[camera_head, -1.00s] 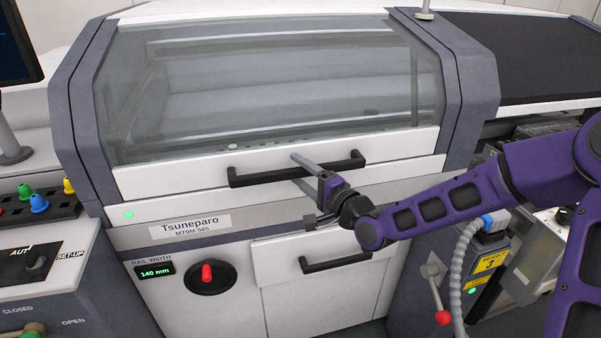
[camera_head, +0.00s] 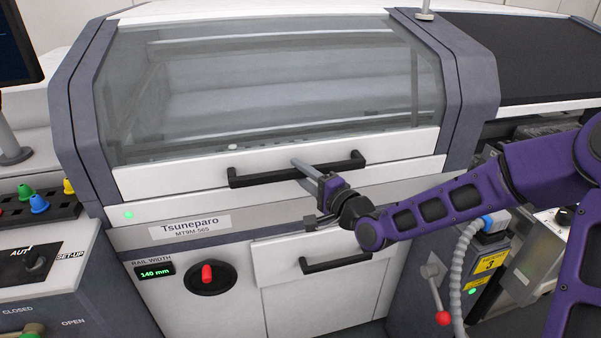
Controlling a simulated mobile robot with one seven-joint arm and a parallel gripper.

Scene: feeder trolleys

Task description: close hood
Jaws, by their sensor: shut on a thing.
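The hood (camera_head: 270,85) is a clear panel with a white lower edge on the front of the machine. It is down, its lower edge meeting the white front strip, with no clear gap showing. A black bar handle (camera_head: 260,178) runs across its lower edge. My gripper (camera_head: 302,174) is shut on the handle, right of the handle's middle, with one finger above the bar and the other mostly hidden behind or below it.
Below are a red knob (camera_head: 208,274) beside a "140 mm" display (camera_head: 156,272), and a drawer with a black handle (camera_head: 336,262). A red-tipped lever (camera_head: 442,317) and a grey hose (camera_head: 458,265) stand at the lower right. A control panel (camera_head: 40,265) is at the left.

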